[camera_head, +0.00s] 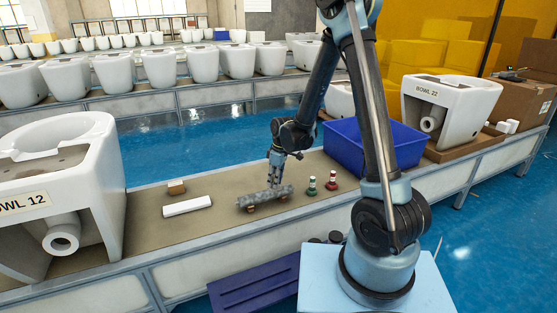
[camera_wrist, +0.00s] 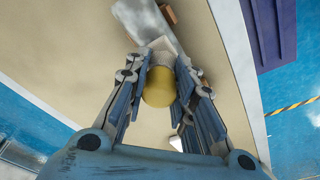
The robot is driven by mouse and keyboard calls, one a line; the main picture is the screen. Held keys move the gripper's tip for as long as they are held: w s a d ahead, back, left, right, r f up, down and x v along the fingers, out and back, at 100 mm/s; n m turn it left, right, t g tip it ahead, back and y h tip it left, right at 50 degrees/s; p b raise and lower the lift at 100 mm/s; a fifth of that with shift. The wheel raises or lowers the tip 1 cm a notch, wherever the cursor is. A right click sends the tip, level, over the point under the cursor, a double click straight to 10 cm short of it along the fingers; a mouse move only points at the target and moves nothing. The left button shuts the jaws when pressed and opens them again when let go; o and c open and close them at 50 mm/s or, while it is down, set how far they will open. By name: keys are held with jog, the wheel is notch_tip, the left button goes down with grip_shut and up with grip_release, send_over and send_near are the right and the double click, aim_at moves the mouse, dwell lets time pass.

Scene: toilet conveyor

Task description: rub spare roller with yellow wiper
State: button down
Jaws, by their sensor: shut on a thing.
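The spare roller, a mottled grey cylinder (camera_head: 262,198), lies on small brown supports on the conveyor belt; it also shows at the top of the wrist view (camera_wrist: 142,20). My gripper (camera_head: 275,181) points down over the roller's middle. In the wrist view my gripper (camera_wrist: 162,82) is shut on the yellow wiper (camera_wrist: 158,90), with its rounded yellow part between the fingers. A pale part shows beyond the yellow, close to the roller's end in the picture; whether it touches the roller I cannot tell. In the head view the wiper is not distinguishable.
A white bar (camera_head: 187,206) and a brown block (camera_head: 176,187) lie left of the roller. A green-topped bottle (camera_head: 311,187) and a red one (camera_head: 331,181) stand at its right, before a blue bin (camera_head: 400,150). Toilet bowls 12 (camera_head: 85,190) and 22 (camera_head: 460,100) stand at either end.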

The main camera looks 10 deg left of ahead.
jog(key=shift+w+d, duration=0.25)
jog(key=shift+d, duration=0.05)
jog(key=shift+r, duration=0.25)
notch_tip(320, 180, up, 4)
jog(key=shift+d+r, duration=0.1)
jog(key=shift+r, duration=2.35)
